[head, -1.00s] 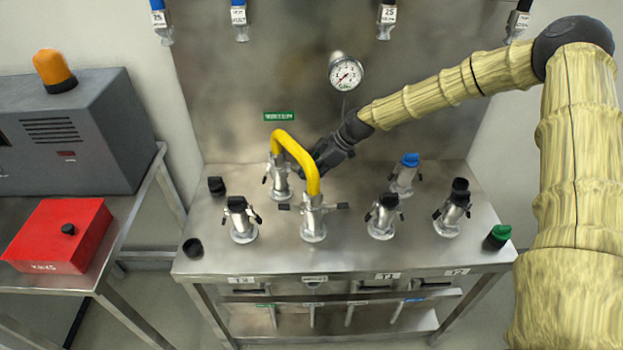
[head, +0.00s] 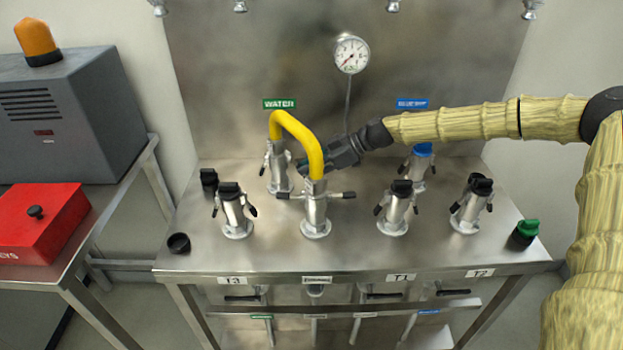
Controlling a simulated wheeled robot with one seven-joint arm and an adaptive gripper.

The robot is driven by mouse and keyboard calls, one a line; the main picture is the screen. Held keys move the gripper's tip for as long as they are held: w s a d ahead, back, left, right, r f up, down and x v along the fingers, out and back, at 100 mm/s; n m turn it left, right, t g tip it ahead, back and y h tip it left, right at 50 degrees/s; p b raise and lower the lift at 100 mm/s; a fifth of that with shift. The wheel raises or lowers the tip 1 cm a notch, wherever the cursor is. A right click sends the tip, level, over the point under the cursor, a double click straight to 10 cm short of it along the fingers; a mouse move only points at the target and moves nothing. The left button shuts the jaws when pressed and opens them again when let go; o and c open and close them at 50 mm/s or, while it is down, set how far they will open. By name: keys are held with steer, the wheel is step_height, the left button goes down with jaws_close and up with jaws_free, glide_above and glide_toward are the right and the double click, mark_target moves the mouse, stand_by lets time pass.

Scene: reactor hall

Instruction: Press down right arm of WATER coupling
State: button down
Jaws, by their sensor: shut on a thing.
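The WATER coupling (head: 279,172) is a silver fitting at the back left of the steel bench, under the green WATER sign (head: 280,104). A yellow hose (head: 304,140) arches from its top to the front middle coupling (head: 316,212). Its dark left arm (head: 264,164) hangs down along its side. My gripper (head: 308,164) reaches in from the right, behind the hose, at the right side of the WATER coupling. It is shut on the coupling's right arm, which the fingers and hose mostly hide.
The front middle coupling's two arms stick out sideways just below my gripper. Other capped couplings stand left (head: 234,212) and right (head: 397,210). A blue-capped coupling (head: 420,165) stands at the back right. A pressure gauge (head: 351,54) hangs on the back panel.

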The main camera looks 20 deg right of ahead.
steer(key=f+y+b, duration=0.1)
steer(key=b, duration=0.2)
steer(key=shift+a+f, duration=0.15)
steer(key=shift+w+a+b, duration=0.1)
steer(key=shift+b, duration=1)
steer(key=shift+a+t+y+b, duration=0.15)
steer(key=shift+t+y+b, duration=0.25)
steer(key=shift+b, duration=0.7)
steer(key=c, duration=1.4)
jaws_free()
steer(key=shift+o, duration=0.2)
steer(key=shift+r, duration=0.25)
step_height(320, 180, up, 10)
steer(key=shift+f, duration=0.15)
